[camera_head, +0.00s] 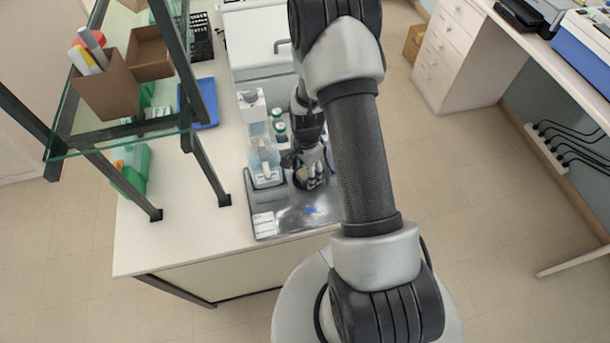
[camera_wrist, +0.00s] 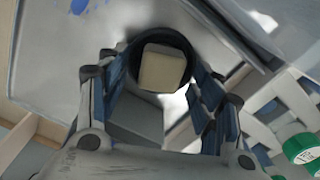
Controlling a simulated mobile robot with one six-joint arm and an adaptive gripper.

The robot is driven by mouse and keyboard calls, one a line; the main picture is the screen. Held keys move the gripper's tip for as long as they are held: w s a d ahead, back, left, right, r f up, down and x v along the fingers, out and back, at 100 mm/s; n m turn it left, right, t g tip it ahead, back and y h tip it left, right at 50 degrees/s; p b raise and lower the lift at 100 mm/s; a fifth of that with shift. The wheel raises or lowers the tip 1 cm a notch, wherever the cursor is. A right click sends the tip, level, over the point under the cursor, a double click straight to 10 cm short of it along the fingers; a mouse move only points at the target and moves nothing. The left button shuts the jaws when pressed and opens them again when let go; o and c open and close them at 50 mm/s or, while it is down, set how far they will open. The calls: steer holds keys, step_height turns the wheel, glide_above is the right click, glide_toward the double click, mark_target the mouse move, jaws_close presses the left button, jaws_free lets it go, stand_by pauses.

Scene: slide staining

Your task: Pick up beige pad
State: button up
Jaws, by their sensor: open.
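The beige pad (camera_wrist: 161,70) shows in the wrist view as a small, pale, blocky piece. It sits in a dark round-rimmed holder (camera_wrist: 137,84). My gripper (camera_wrist: 153,68) is open, with one finger on each side of the holder and pad. I cannot tell whether the fingers touch either. In the head view my gripper (camera_head: 309,172) points down over the metal tray on the bench. My arm and gripper hide part of that spot, and I cannot make out the pad clearly there.
The metal tray (camera_head: 285,219) has a blue stain. A clear bottle (camera_head: 265,160) and green-capped vials (camera_head: 280,128) stand left of my gripper. A glass shelf (camera_head: 118,133) with brown holders (camera_head: 104,88) rises at the left. The bench front (camera_head: 165,240) is clear.

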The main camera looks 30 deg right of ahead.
mark_target(306, 172)
steer(key=shift+c, duration=0.2)
steer(key=c, duration=0.9)
step_height(306, 172, up, 20)
steer(key=p, duration=0.3)
